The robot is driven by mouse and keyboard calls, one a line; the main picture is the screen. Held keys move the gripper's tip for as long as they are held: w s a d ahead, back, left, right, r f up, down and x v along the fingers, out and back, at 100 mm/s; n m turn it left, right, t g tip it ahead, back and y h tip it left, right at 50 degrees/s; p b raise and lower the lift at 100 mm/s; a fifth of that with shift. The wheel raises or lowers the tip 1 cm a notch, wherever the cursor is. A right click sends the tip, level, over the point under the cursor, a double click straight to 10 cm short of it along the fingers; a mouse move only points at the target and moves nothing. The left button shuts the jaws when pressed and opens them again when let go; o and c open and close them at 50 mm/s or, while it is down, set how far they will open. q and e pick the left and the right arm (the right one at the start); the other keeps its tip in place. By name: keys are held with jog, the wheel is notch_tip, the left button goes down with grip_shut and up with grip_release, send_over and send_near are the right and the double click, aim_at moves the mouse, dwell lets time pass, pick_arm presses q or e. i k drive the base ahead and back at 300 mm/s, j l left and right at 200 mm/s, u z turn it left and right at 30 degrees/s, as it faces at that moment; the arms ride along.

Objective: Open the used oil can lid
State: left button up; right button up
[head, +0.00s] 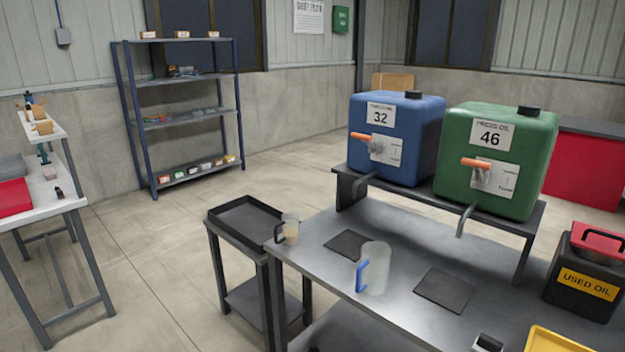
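The used oil can (575,297) is a black box with a yellow USED OIL label. It stands at the right end of the grey metal workbench, partly cut off by the right picture edge. A greyish band shows under the lid's front edge; I cannot tell whether the lid is fully closed. Neither of my grippers is in the head view.
A clear jug with a blue handle (374,270) and a smaller cup (290,229) stand on the workbench (400,315). A blue tank (410,115) and a green tank (535,150) stand on a raised shelf behind. A yellow tray (552,340) lies in front of the can.

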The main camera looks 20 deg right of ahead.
aim_at(604, 241)
jog(key=k+l, duration=0.1)
jog(key=l, duration=0.35)
jog(key=k+l, duration=0.1)
jog(key=l, duration=0.35)
jog(key=k+l, duration=0.15)
jog(key=l, duration=0.35)
jog(key=k+l, duration=0.1)
jog(key=l, duration=0.35)
jog(key=k+l, duration=0.1)
jog(key=l, duration=0.35)
jog(key=k+l, duration=0.1)
jog(key=l, duration=0.35)
